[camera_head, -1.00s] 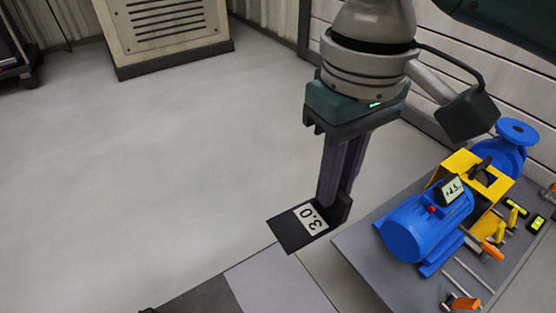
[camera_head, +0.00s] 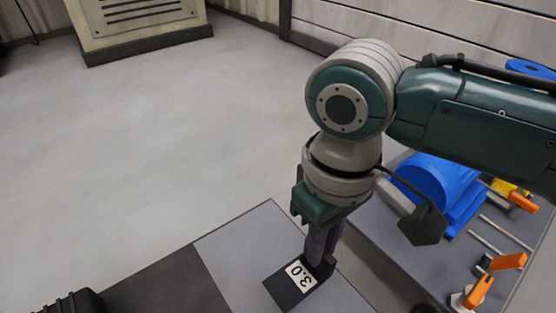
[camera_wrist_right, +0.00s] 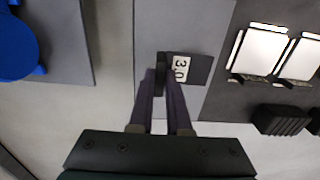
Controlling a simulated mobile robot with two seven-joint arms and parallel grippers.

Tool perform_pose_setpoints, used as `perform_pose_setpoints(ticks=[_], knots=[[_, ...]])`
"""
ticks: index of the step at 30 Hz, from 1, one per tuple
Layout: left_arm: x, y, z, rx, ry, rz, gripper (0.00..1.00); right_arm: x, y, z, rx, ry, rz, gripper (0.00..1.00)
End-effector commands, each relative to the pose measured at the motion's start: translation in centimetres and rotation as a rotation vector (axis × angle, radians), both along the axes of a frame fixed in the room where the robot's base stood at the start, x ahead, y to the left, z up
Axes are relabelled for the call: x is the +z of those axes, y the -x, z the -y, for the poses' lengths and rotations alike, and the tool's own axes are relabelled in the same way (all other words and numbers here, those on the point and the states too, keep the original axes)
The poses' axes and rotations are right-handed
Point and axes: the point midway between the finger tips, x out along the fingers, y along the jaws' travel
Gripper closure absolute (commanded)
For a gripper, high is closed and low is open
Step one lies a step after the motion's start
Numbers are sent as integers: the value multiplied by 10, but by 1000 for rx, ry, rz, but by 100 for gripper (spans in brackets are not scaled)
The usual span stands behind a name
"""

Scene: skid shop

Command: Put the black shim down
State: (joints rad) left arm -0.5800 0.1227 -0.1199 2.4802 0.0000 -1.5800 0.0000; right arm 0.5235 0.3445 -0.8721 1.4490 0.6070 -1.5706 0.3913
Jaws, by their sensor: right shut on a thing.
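The black shim (camera_head: 283,289) is a flat dark plate with a white label reading 3.0. My right gripper (camera_head: 318,265) is shut on its tab end, with the plate reaching out to the left of the fingers. In the right wrist view the shim (camera_wrist_right: 201,68) extends right from the fingertips of the gripper (camera_wrist_right: 161,82), over the light grey part of a table (camera_wrist_right: 212,18). I cannot tell whether the shim touches the table top. The left gripper is not in view.
The table's dark mat (camera_head: 155,285) lies left of the shim. A black object (camera_head: 75,303) is at the lower left. White-faced plates (camera_wrist_right: 261,48) lie on the dark area. A second bench with a blue motor (camera_head: 440,180), rods and orange-handled tools stands to the right.

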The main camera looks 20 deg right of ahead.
Motion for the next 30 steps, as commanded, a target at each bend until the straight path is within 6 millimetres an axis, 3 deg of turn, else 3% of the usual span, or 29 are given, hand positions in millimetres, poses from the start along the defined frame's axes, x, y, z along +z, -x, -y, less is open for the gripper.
perform_pose_setpoints(ticks=[1, 10, 17, 30], knots=[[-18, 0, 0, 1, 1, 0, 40, -20, 0, 0, 0, 0, 1, 100], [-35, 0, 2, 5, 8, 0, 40, -41, 0, 0, 0, -2, 2, 100], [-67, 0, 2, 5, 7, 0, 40, -77, -1, -1, 1, -2, 2, 100], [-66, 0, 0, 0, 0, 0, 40, -80, 0, -1, -1, -1, 1, 100]])
